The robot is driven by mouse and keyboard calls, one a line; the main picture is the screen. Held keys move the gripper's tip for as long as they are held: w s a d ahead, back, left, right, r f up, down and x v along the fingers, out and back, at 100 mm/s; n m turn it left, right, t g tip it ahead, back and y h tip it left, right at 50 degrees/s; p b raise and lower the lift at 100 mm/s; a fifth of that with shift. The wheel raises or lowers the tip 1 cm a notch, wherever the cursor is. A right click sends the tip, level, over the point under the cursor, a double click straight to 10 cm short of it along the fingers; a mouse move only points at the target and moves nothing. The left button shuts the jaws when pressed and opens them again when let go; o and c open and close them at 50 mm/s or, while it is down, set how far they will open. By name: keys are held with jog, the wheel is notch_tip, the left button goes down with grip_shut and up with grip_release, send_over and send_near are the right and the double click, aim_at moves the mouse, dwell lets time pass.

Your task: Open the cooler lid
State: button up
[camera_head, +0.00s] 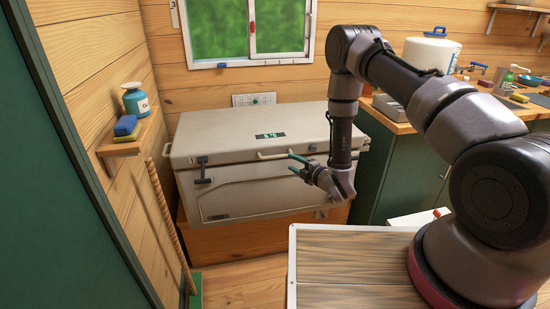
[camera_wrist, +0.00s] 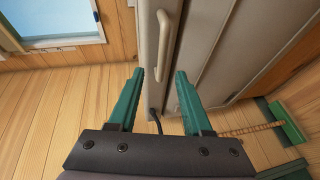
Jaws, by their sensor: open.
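A beige cooler (camera_head: 250,185) stands on a wooden base against the far wall, its lid (camera_head: 245,132) shut. A pale handle (camera_head: 286,153) sticks out at the front edge of the lid, and a dark latch (camera_head: 203,170) is on the front at the left. My gripper (camera_head: 298,164) is close in front of the cooler near that handle. In the wrist view the handle (camera_wrist: 167,45) lies ahead of the green fingertips (camera_wrist: 160,75), apart from them. My gripper is open and empty.
A wooden shelf (camera_head: 128,143) with a bottle and sponge is on the left wall. A broom (camera_head: 175,225) leans below it. A green cabinet (camera_head: 395,175) with a counter stands right of the cooler. A wood-topped surface (camera_head: 345,265) is in front. Some floor is free before the cooler.

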aim_at(278, 157)
jog(key=x, duration=1)
jog(key=shift+a+f, duration=0.25)
jog(key=shift+a, duration=0.15)
grip_shut()
dwell(1.0)
